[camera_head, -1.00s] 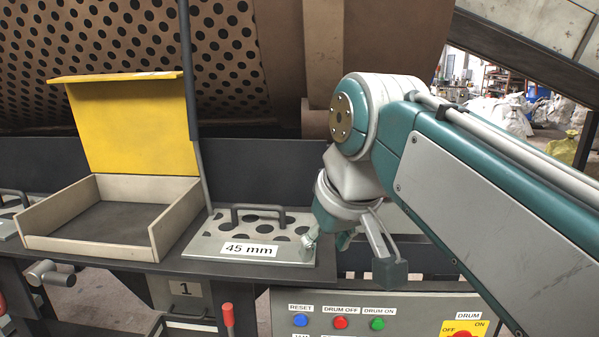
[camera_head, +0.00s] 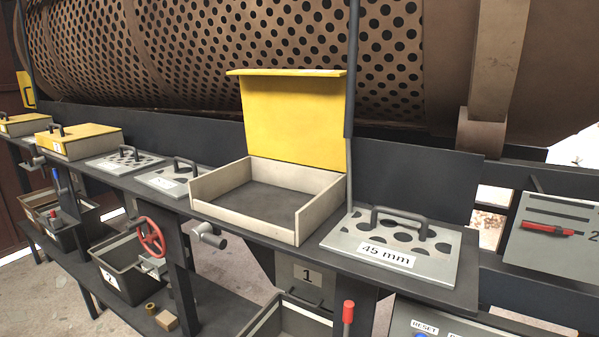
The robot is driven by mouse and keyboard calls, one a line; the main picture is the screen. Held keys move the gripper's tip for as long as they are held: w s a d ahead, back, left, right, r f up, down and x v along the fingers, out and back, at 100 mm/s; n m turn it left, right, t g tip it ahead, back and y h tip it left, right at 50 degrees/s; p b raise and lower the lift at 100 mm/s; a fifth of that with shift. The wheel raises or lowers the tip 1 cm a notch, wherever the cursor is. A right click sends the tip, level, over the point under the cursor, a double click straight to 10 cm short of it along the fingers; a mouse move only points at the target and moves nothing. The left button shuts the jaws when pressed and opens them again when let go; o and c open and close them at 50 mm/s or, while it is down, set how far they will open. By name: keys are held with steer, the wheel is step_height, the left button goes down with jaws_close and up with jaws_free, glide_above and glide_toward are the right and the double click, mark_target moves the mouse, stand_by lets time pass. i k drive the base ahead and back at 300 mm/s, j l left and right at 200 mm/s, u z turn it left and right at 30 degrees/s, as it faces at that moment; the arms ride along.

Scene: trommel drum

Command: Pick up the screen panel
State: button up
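A grey perforated screen panel (camera_head: 432,268) labelled "45 mm" lies flat on the dark shelf, right of the open tray. It has a dark bar handle (camera_head: 402,214) on top. Another perforated panel with a handle (camera_head: 163,181) lies left of the tray, and a further one (camera_head: 120,162) lies beyond it. Their labels are too small to read. My gripper and arm are not in view.
The shallow tray (camera_head: 250,222) has its yellow lid (camera_head: 295,120) standing open. A thin dark post (camera_head: 351,70) rises behind it, before the perforated drum (camera_head: 200,45). A red-tipped lever (camera_head: 348,312) stands below. A closed yellow-lidded box (camera_head: 80,140) sits far left.

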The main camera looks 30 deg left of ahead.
mark_target(171, 181)
steer(key=u, duration=1.85)
steer(key=i+j+z, duration=0.2)
steer(key=z, duration=0.3)
steer(key=i+j+z, duration=0.15)
steer(key=z, duration=0.3)
steer(key=k+j, duration=0.05)
steer(key=j, duration=0.05)
